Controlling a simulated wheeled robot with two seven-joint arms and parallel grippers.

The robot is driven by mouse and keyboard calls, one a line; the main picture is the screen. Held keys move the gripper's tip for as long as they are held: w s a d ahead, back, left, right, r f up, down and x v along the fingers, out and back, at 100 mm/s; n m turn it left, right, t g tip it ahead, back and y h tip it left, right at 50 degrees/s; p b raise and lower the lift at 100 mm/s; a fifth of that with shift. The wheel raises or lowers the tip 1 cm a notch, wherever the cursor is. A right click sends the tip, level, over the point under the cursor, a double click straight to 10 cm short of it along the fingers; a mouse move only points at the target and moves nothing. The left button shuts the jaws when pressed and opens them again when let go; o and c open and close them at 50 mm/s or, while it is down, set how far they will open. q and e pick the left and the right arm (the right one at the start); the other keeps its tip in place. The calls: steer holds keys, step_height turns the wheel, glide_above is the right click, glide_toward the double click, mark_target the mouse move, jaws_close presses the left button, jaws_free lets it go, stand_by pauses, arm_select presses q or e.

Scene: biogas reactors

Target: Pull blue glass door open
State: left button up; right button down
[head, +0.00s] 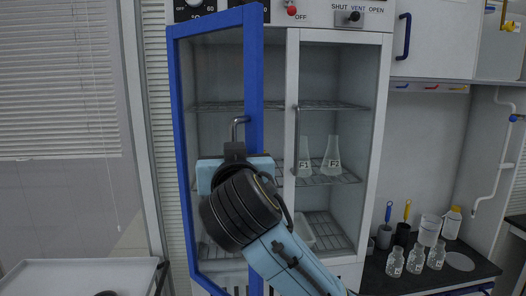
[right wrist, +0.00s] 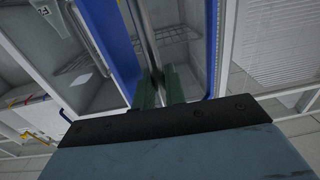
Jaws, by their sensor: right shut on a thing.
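The blue glass door (head: 253,75) is the left door of a white cabinet. It stands partly open, its right edge swung out toward me and its left edge at the cabinet side. My right gripper (head: 235,150) is shut on this handle. In the right wrist view the green fingers (right wrist: 160,88) close around the grey bar (right wrist: 147,40), next to the blue frame (right wrist: 118,45). My left gripper is not in view.
The white-framed right door (head: 291,95) looks closed, with flasks (head: 331,157) on a wire shelf behind it. A dark counter (head: 420,275) at the right holds several bottles (head: 395,262). A pale table (head: 80,277) stands at the lower left, near the door's hinge side.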

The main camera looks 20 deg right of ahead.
steer(key=a+b, duration=0.1)
steer(key=a, duration=1.4)
steer(key=c, duration=1.8)
jaws_free()
steer(key=shift+w, duration=0.1)
steer(key=shift+d, duration=0.1)
